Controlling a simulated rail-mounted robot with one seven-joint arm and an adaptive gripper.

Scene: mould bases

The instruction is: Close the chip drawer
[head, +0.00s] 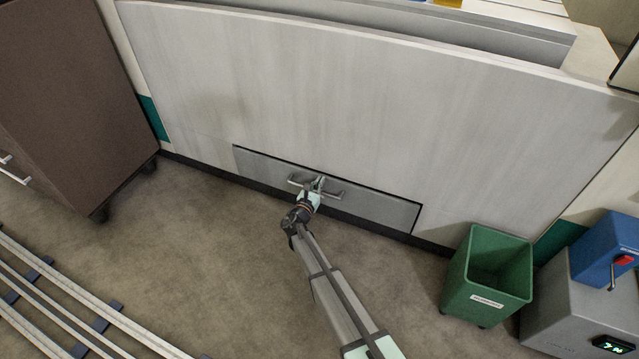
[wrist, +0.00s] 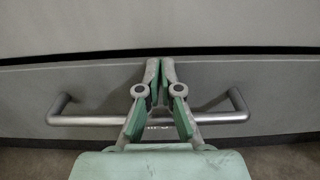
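The chip drawer (head: 385,206) is a wide, low grey panel at the foot of the big pale cabinet. A thin dark gap runs along its top edge, and the front looks flush or nearly so. Its metal bar handle (head: 333,195) also shows in the wrist view (wrist: 225,117), running left and right behind my fingers. My gripper (head: 318,182) is at the middle of the drawer front. In the wrist view my fingertips (wrist: 160,65) are together, with nothing between them, above the bar near the front's top edge. A label below them is mostly hidden. I cannot tell whether the tips touch the panel.
A green bin (head: 487,275) stands on the floor right of the drawer. A grey machine (head: 565,300) with a blue top is beyond it. A dark brown cabinet (head: 75,100) stands at the left, with floor rails (head: 75,295) below it. The floor before the drawer is clear.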

